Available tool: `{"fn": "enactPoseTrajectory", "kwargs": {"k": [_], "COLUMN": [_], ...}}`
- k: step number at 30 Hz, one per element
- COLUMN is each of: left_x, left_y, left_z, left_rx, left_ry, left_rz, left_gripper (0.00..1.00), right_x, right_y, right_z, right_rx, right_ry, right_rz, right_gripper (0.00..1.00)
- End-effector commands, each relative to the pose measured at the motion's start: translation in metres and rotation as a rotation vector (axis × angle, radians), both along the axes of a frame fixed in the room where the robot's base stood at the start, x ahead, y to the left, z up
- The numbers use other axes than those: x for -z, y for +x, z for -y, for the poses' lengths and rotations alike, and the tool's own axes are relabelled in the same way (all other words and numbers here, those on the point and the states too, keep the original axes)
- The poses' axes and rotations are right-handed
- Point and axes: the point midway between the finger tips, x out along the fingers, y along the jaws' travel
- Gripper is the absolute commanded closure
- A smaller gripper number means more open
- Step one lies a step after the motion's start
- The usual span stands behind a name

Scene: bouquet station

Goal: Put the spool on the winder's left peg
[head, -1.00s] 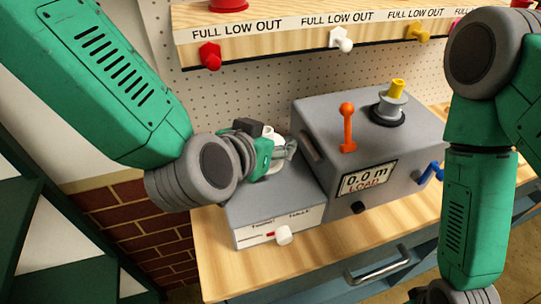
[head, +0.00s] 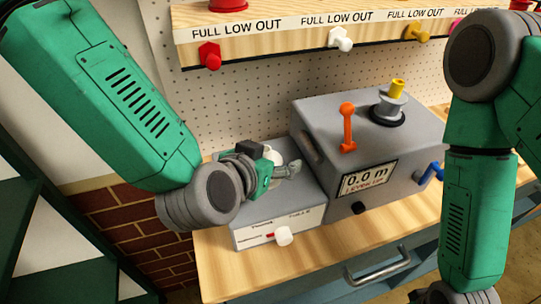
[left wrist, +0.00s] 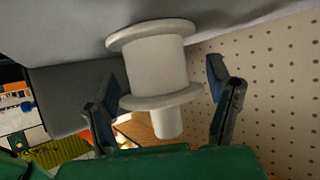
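A pale grey spool (left wrist: 157,65) stands upright on the winder's lower left block; the left wrist view shows it upside down. A pale stub (left wrist: 167,124), likely the left peg's end, sticks out past its outer flange. In the head view my left gripper hides most of the spool. The winder (head: 368,140) has a higher right block with a display reading 0.0 m. My left gripper (head: 292,168) is open, its two fingers (left wrist: 162,75) on either side of the spool and apart from its barrel. My right gripper is not clearly in view.
The winder's right peg carries a grey, yellow-topped piece (head: 390,103). An orange lever (head: 347,127) stands on the right block, and a blue crank (head: 431,172) is at its side. A shelf (head: 270,30) with coloured knobs hangs above. Bare bench (head: 235,269) lies in front.

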Motion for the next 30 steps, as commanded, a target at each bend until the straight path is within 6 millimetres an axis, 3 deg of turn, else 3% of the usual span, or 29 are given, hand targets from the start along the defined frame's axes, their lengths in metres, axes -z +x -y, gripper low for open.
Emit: {"fn": "enactPoseTrajectory", "kwargs": {"k": [7,14,18,30], "left_x": [-0.01,-0.036,-0.047,-0.059], "left_y": [-0.011,-0.051,-0.061,-0.082], "left_z": [-0.006,-0.027,-0.032,-0.044], "left_rx": [0.002,0.002,0.001,-0.003], "left_ry": [0.0,0.001,0.004,0.006], "left_rz": [0.0,0.002,-0.004,-0.004], "left_gripper": [0.27,0.27,0.27,0.27], "right_x": [-0.001,-0.002,-0.033,-0.091], "right_y": [0.0,0.0,0.0,0.0], "right_z": [0.0,0.0,0.0,0.0], "right_rx": [0.0,0.0,0.0,0.0], "right_ry": [0.0,0.0,0.0,0.0], "right_rz": [0.0,0.0,0.0,0.0], "right_gripper": [0.6,0.6,0.6,0.6]}}
